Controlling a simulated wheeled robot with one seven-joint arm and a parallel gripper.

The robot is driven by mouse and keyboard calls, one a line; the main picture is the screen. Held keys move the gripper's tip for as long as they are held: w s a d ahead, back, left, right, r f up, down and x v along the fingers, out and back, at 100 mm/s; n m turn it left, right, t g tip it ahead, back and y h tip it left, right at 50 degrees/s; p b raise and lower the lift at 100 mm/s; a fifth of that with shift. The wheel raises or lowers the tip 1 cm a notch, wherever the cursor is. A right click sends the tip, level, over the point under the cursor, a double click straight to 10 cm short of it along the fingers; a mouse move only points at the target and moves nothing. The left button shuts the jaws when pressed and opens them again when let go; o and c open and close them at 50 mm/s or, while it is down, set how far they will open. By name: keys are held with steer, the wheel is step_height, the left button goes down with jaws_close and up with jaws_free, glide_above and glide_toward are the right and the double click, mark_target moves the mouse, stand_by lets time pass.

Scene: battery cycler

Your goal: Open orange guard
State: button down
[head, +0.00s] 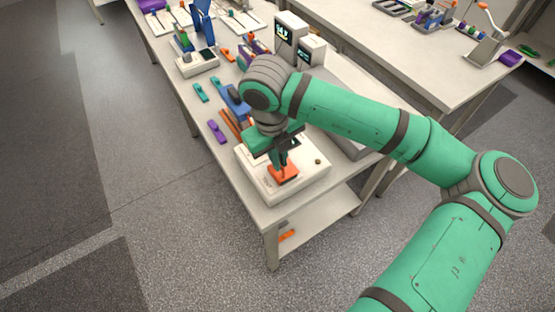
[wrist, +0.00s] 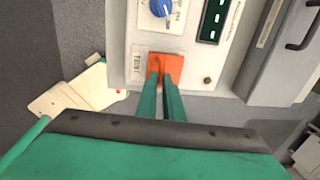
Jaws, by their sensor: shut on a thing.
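The orange guard (head: 284,174) sits on the front part of a white cycler box (head: 316,184) at the near end of the bench. In the wrist view the guard (wrist: 172,68) lies at the panel's lower edge, below a blue knob (wrist: 160,8). My gripper (head: 281,163) reaches down to the guard from above. In the wrist view its two green fingers (wrist: 164,80) are close together over the guard, shut on it. The fingers hide part of the guard, and the exact contact is hard to see.
A dark display (wrist: 214,20) is right of the knob. Purple (head: 216,131) and teal (head: 201,92) pieces lie along the bench's left edge. Two white instruments with screens (head: 290,38) stand behind my arm. Open floor lies left of the bench.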

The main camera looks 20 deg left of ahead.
mark_target(287, 168)
steer(key=w+g+y, duration=0.1)
steer(key=w+d+r+g+y, duration=0.1)
steer(key=g, duration=0.1)
steer(key=shift+w+d+r+y, duration=0.1)
steer(key=shift+d+r+y, duration=0.1)
steer(key=shift+d+y, duration=0.1)
steer(key=shift+w+d+f+g+y, duration=0.35)
steer(key=shift+w+d+g+y, duration=0.65)
steer(key=shift+g, duration=0.65)
steer(key=shift+w+d+f+g+y, duration=0.3)
steer(key=shift+w+d+g+y, duration=0.4)
steer(key=shift+w+g+y, duration=0.7)
steer(key=shift+w+d+f+g+y, duration=0.35)
steer(key=shift+w+d+g+y, duration=0.5)
steer(key=shift+g+y, duration=0.85)
steer(key=shift+g+h, duration=0.3)
steer(key=shift+g, duration=0.05)
steer(key=c, duration=1.9)
jaws_free()
